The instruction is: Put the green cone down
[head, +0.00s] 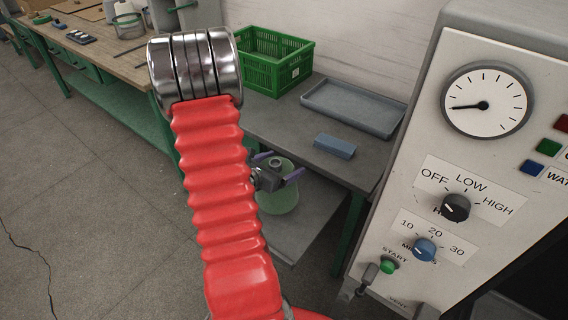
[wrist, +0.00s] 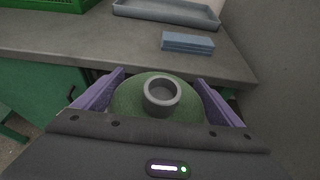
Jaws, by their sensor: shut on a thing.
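The green cone (head: 279,195) is pale green with a grey tube top, and in the head view my red arm hides part of it. It is upright, in front of the grey bench's edge and below the level of its top. In the wrist view the cone (wrist: 127,97) sits between the purple fingers of my gripper (wrist: 161,95). My gripper (head: 276,170) is shut on it near its top. Whether the cone's base touches anything below is hidden.
The grey bench top (head: 285,125) holds a green crate (head: 272,62), a grey tray (head: 352,106) and a blue block (head: 335,146). A lower shelf (head: 305,222) lies under it. A control panel (head: 470,150) with a dial stands close on the right. The bench front is bare left of the blue block.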

